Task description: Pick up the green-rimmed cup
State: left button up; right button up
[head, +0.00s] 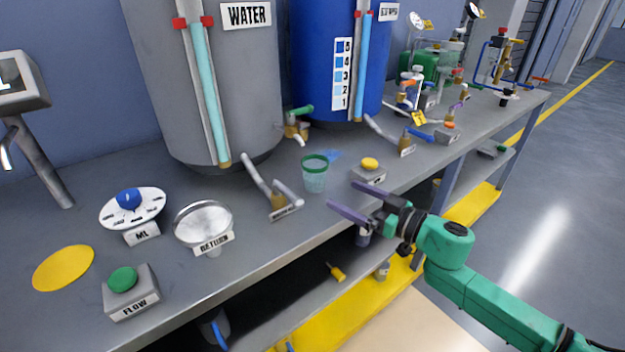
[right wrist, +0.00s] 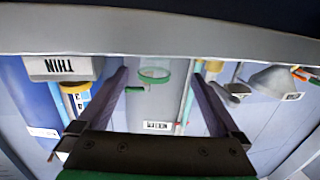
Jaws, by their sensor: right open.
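The green-rimmed cup (head: 315,173) stands upright on the grey bench in the head view, in front of the water tank and left of a yellow button. It looks translucent. In the right wrist view its green rim (right wrist: 155,75) shows between my two fingers, some way beyond them. My right gripper (head: 345,199) is open and empty, with its purple fingers pointing left near the bench's front edge. It is right of and nearer than the cup, and apart from it. My left gripper is not in view.
A yellow button box (head: 369,171) stands close to the cup and gripper. A lever valve (head: 277,196) is left of the cup, and a tap (head: 297,130) with a green handle is behind it. The grey water tank (head: 215,90) and blue tank (head: 338,60) fill the back.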

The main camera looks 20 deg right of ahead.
aim_at(324, 182)
jog(key=x, duration=0.3)
jog(key=shift+w+d, duration=0.25)
jog(key=shift+w, duration=0.05)
jog(key=x, duration=0.5)
jog(key=shift+w+a+p, duration=0.2)
jog(key=shift+w+p, duration=0.1)
jog(key=shift+p, duration=0.05)
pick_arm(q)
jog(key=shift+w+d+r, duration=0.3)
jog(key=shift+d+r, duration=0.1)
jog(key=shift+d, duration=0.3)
pick_arm(e)
jog(key=shift+c, duration=0.3)
jog(key=c, duration=1.3)
notch_tip(324, 182, up, 20)
jog(key=p, duration=1)
jog(key=shift+s+r, duration=0.1)
jog(key=shift+c, duration=0.2)
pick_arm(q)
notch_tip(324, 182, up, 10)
